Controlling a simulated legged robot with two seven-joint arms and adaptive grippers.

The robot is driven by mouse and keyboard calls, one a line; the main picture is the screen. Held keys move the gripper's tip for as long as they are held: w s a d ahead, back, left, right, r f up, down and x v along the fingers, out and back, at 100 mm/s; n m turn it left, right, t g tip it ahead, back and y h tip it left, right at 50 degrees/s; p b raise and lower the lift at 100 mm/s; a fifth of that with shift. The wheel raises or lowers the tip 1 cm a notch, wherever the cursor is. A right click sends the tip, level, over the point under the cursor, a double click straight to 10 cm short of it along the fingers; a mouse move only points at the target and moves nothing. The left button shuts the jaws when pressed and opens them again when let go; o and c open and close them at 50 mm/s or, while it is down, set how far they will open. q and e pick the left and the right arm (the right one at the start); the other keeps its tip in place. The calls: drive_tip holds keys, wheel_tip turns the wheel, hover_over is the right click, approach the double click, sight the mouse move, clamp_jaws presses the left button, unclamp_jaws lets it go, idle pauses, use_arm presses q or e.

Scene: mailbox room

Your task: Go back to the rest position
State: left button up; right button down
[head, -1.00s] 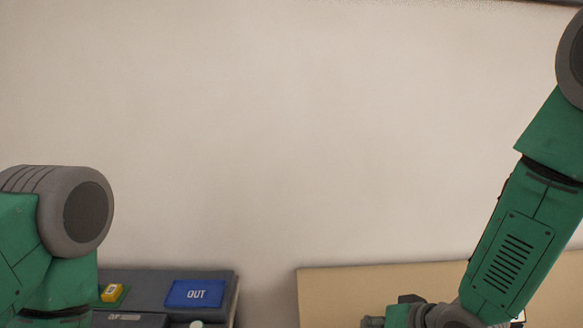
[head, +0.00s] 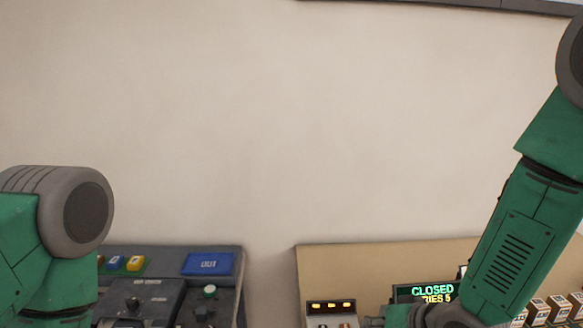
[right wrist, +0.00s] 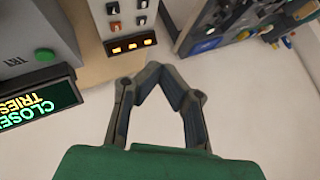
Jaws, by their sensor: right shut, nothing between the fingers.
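My right gripper (right wrist: 153,70) shows in the right wrist view with its two fingers meeting at the tips, shut and empty. It points toward a grey panel with orange lights (right wrist: 132,44) and touches nothing that I can see.
A dark console with a blue OUT sign (head: 208,264) stands at lower left. At lower right are a lit CLOSED display (head: 432,291), a tan board (head: 330,270) and several small boxes (head: 540,310). The pale wall (head: 280,140) behind is bare.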

drive_tip(key=s+d+f+g+h, duration=0.2)
drive_tip(key=s+d+f, duration=0.35)
drive_tip(key=s, duration=0.45)
drive_tip(key=s+d+f+g+h, duration=0.1)
drive_tip(key=s+d+f+g, duration=0.25)
drive_tip(key=s+f, duration=0.5)
drive_tip(key=s+d+f+g+h, duration=0.2)
drive_tip(key=s+d+f, duration=0.3)
drive_tip(key=s, duration=0.6)
use_arm(q)
wheel_tip(320, 180, down, 18)
drive_tip(key=b, duration=1.8)
drive_tip(key=shift+s, duration=0.25)
use_arm(e)
wheel_tip(320, 180, down, 17)
drive_tip(key=w+n, duration=0.1)
drive_tip(key=n, duration=0.1)
drive_tip(key=shift+a+t+h, duration=0.3)
drive_tip(key=shift+a+t, duration=0.1)
drive_tip(key=shift+t, duration=0.05)
